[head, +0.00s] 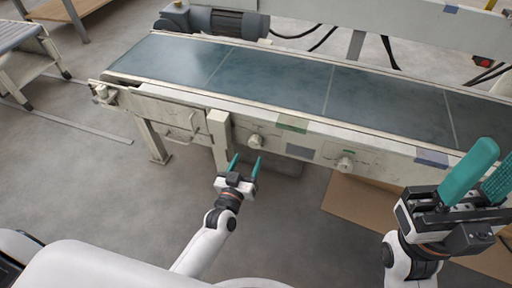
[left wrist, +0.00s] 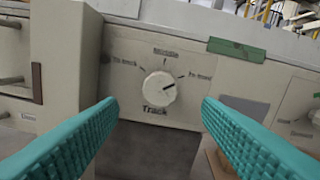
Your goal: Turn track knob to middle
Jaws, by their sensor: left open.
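The Track knob (head: 256,141) is a round white dial on the conveyor's cream side panel. In the left wrist view the knob (left wrist: 159,88) has a label reading Track below it and small position labels to its left, above and to its right. Its dark pointer mark points right and slightly up, toward the right-hand label. My left gripper (head: 245,160) is open and empty, with its teal fingers pointing at the panel just below the knob in the head view. In the wrist view the fingers are spread on either side of the knob, apart from it.
A second knob (head: 345,163) sits farther right on the panel. A cream post (head: 219,136) stands left of the Track knob. The conveyor belt (head: 270,79) runs above. My right gripper (head: 492,155) is at the right, its fingers apart, over cardboard (head: 362,208) on the floor.

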